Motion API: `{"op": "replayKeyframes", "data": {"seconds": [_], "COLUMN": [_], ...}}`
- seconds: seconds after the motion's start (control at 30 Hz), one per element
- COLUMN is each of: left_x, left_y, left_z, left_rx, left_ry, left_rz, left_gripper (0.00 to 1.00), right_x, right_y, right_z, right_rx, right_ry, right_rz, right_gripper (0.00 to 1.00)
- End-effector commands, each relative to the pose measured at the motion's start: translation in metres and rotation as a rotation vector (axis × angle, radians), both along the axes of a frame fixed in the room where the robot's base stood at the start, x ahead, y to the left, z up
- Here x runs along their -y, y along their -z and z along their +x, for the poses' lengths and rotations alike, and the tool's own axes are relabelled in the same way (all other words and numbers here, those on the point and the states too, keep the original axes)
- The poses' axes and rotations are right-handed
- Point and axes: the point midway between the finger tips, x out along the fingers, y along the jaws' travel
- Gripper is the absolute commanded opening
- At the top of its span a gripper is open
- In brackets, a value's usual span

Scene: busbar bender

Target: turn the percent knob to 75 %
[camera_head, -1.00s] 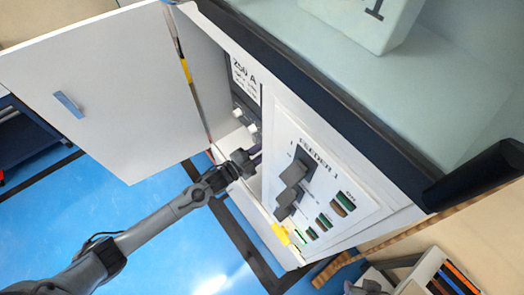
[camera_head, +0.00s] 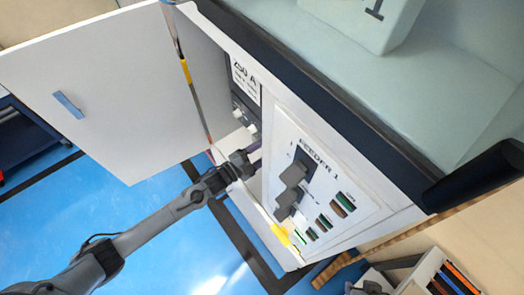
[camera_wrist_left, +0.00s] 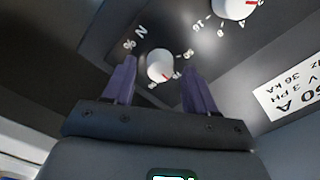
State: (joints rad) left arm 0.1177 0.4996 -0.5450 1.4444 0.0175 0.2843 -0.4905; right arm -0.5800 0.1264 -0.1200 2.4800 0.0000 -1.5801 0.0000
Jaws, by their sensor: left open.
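The percent knob (camera_wrist_left: 160,66) is a small white dial with a red mark, on a dark panel with a "%" label beside it. In the left wrist view its red mark points to the lower right; the closest scale number is too small to read surely. My left gripper (camera_wrist_left: 159,72) is open, its two purple fingers on either side of the knob; I cannot tell whether they touch it. In the head view my left gripper (camera_head: 249,160) reaches into the open cabinet compartment, and its fingertips are partly hidden. My right gripper is not in view.
A second white knob (camera_wrist_left: 234,8) sits on the same panel. The open cabinet door (camera_head: 95,85) stands left of the compartment. The FEEDER 1 panel (camera_head: 350,185) with its grey handle (camera_head: 292,174) is just right of my gripper. Blue floor lies below.

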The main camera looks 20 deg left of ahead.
Motion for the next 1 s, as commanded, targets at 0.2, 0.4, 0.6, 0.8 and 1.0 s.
{"op": "replayKeyframes", "data": {"seconds": [0.2,0.4,0.6,0.8,1.0], "left_x": [-0.015,-0.033,-0.046,-0.052,-0.053], "left_y": [0.003,0.003,0.002,0.0,0.0], "left_z": [-0.026,-0.056,-0.078,-0.088,-0.089], "left_rx": [-0.003,-0.003,-0.001,0.0,0.0], "left_ry": [0.001,0.001,0.001,0.0,0.001], "left_rz": [0.003,0.002,0.002,0.0,0.0], "left_gripper": [0.57,0.57,0.57,0.57,0.57], "right_x": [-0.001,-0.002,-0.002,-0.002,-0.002], "right_y": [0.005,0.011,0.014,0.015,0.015], "right_z": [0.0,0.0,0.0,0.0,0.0], "right_rx": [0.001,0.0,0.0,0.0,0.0], "right_ry": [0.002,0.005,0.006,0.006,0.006], "right_rz": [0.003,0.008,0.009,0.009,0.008], "right_gripper": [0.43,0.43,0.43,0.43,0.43]}}
